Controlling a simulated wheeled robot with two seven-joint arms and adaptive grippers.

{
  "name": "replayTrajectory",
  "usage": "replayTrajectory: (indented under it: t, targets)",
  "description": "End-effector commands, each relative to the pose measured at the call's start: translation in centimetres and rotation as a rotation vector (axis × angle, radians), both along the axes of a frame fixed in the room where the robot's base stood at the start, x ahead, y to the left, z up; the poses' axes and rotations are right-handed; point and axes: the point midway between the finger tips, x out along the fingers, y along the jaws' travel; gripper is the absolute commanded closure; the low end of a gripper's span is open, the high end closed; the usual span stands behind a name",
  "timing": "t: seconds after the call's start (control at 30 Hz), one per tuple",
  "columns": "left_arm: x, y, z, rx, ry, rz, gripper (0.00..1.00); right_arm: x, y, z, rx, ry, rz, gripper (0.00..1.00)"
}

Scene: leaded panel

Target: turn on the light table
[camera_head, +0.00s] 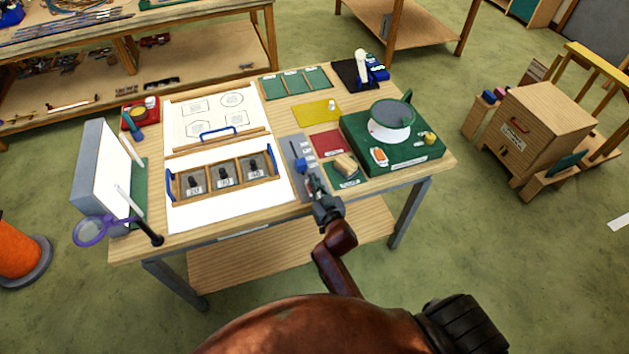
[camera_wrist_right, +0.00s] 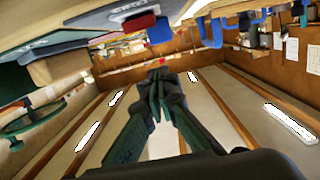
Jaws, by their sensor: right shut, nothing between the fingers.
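A flat white panel (camera_head: 228,206), which looks like the light table, is set in the wooden worktable; I cannot tell whether it is lit. A grey strip (camera_head: 291,147) with small white labels and a blue knob-like part (camera_head: 300,164) runs along its right side. My right gripper (camera_head: 312,181) is shut and empty, its fingertips at the near end of the strip, just nearer than the blue part. I cannot tell whether they touch anything. In the right wrist view the shut fingers (camera_wrist_right: 159,80) show, with a small red spot beyond them. My left gripper is not in view.
A wooden tray (camera_head: 196,171) with blue handles and dark weights sits on the white panel. A drawing sheet (camera_head: 187,105) lies behind it. A magnifier (camera_head: 90,231) overhangs the left edge.

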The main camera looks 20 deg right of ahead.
Motion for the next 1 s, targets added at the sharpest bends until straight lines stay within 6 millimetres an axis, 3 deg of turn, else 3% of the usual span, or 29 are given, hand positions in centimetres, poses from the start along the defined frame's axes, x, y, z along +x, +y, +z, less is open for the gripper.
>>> replayTrajectory:
  t: [0.1, 0.4, 1.0]
  targets:
    - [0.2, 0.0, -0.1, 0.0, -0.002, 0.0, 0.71, -3.0, 0.2, 0.4, 0.001, 0.008, -0.002, 1.0]
    - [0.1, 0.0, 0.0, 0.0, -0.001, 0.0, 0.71, -7.4, 0.8, 2.2, 0.002, 0.007, -0.001, 1.0]
    - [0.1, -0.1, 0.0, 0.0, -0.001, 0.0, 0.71, -8.1, 0.9, 2.6, 0.001, 0.007, -0.001, 1.0]
